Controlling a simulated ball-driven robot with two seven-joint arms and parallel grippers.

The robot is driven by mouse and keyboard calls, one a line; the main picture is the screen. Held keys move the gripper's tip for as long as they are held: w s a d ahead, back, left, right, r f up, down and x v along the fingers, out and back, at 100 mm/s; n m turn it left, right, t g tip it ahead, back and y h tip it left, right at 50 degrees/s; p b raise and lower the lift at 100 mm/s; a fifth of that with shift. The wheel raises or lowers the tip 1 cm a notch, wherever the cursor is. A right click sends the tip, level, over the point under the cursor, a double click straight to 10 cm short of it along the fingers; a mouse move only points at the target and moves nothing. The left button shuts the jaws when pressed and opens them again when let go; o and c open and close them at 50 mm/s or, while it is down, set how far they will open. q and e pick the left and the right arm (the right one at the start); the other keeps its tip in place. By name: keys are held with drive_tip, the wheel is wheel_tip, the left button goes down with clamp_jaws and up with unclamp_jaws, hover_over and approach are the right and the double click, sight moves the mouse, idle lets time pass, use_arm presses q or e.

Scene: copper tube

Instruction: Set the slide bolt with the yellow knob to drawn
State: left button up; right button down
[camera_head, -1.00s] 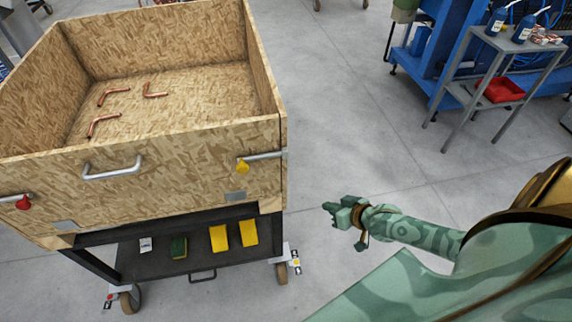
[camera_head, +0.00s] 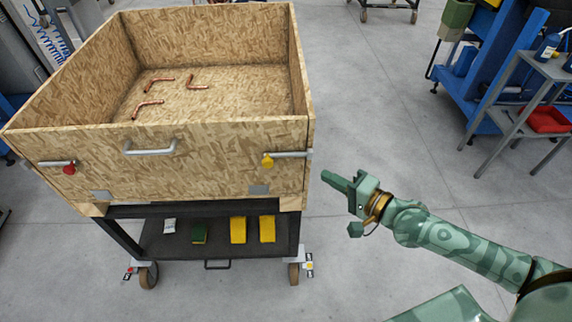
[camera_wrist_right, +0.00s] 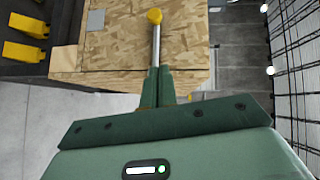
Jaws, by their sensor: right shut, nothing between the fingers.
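The slide bolt with the yellow knob (camera_head: 267,160) is on the crate's front wall, near its right corner. Its metal rod (camera_head: 293,155) runs right from the knob to the corner, and the knob hangs down. In the right wrist view the yellow knob (camera_wrist_right: 154,16) and rod (camera_wrist_right: 155,48) lie ahead, in line with my fingers. My right gripper (camera_head: 326,177) is shut and empty, just right of the crate's corner, apart from the knob. Its closed fingers (camera_wrist_right: 158,84) overlap the rod's near end in the wrist view; contact cannot be told. My left gripper is not in view.
The chipboard crate (camera_head: 225,135) holds bent copper tubes (camera_head: 148,108). A red-knobbed bolt (camera_head: 69,169) and a handle (camera_head: 150,147) are on its front. A dark shelf (camera_head: 270,254) with yellow boxes is below.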

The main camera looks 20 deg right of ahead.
sight(263, 163)
drive_tip(key=x, duration=0.4)
drive_tip(key=s+a+b+x, duration=0.1)
drive_tip(key=x, duration=0.3)
drive_tip(key=a+x, duration=0.1)
drive_tip(key=x, duration=0.3)
drive_tip(key=shift+s+a+f, duration=0.15)
drive_tip(key=shift+a, duration=0.15)
drive_tip(key=a, duration=0.2)
drive_tip(key=w+a+p, duration=0.1)
drive_tip(key=a, duration=0.1)
drive_tip(key=shift+w+a, duration=0.1)
drive_tip(key=shift+a, duration=0.15)
drive_tip(key=shift+d, duration=0.1)
